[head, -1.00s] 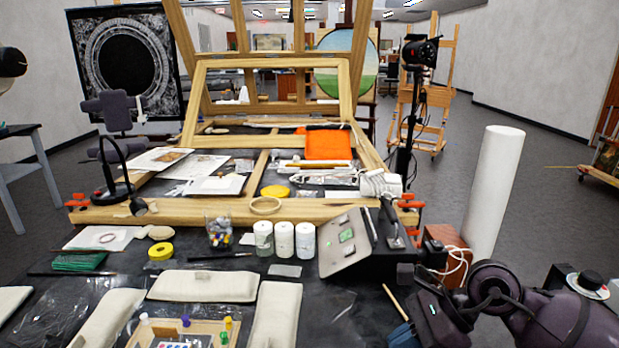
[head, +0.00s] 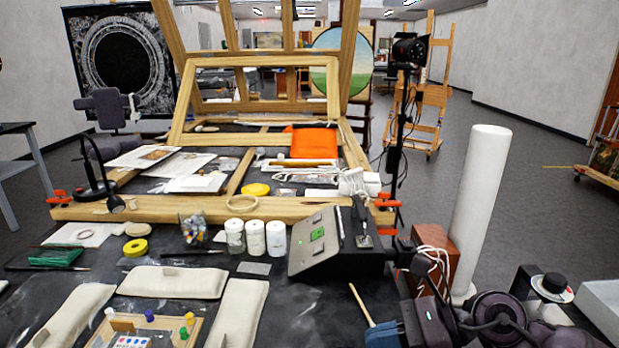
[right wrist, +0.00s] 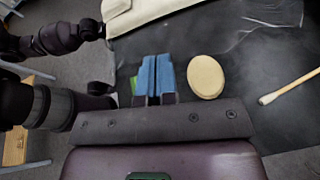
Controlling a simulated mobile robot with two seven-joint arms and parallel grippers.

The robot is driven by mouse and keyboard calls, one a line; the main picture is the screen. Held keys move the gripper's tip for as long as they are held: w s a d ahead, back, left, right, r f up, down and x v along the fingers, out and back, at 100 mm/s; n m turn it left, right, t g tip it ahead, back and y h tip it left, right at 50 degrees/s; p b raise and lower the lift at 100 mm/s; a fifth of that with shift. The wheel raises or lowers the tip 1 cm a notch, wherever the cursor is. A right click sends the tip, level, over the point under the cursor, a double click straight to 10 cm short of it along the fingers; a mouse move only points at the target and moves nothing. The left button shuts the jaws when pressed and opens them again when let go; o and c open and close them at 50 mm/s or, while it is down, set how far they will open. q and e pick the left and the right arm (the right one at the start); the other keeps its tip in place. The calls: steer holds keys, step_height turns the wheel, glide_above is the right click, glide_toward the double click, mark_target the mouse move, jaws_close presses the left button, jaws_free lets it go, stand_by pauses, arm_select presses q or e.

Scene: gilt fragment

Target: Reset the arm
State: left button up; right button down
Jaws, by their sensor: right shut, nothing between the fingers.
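My right gripper (head: 386,335) is at the bottom of the head view, at the right front of the black worktable. Its blue fingers are together and empty. They also show shut in the right wrist view (right wrist: 155,78), beside a cream oval pad (right wrist: 205,77). A swab with a wooden stick (right wrist: 290,87) lies further right of them; a similar stick (head: 361,304) shows just beside the gripper in the head view. My right arm (head: 500,315) reaches in from the lower right. My left gripper cannot be made out in either view.
A black box with a sloped grey panel (head: 318,240) stands behind the right gripper. A brown wooden block (head: 436,258) with white cable and a tall white cylinder (head: 480,210) stand to its right. Cream cushions (head: 172,282), white jars (head: 276,238) and a wooden frame (head: 330,208) fill the left and back.

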steer(key=w+d+r+m+t+y, duration=0.1)
steer(key=d+r+m+t, duration=0.15)
steer(key=m+t, duration=0.65)
steer(key=d+r+m+t, duration=0.25)
steer(key=m+t, duration=0.35)
steer(key=m, duration=0.4)
steer(key=s+d+f+m+t+h, duration=0.1)
steer(key=d+f+m+h, duration=0.35)
steer(key=m+h, duration=0.45)
steer(key=s+d+f+m+t+h, duration=0.1)
steer(key=d+f+m+h, duration=0.4)
steer(key=m, duration=0.5)
steer(key=s+d+f+m+g+h, duration=0.4)
steer(key=s+d+f+m+g, duration=0.1)
steer(key=s+f+m+g, duration=0.4)
steer(key=s+a+f+m+g+y, duration=0.1)
steer(key=s+f+m+g, duration=0.15)
steer(key=s, duration=0.45)
steer(key=s+a+f+m+g+y, duration=0.1)
steer(key=s+f+g, duration=0.3)
steer(key=s, duration=0.3)
steer(key=w+f+t+y, duration=0.1)
steer(key=w+f+t, duration=0.6)
steer(key=w+t, duration=0.1)
steer(key=shift+w+a+f+n, duration=0.25)
steer(key=shift+w+n, duration=0.05)
steer(key=shift+n, duration=0.05)
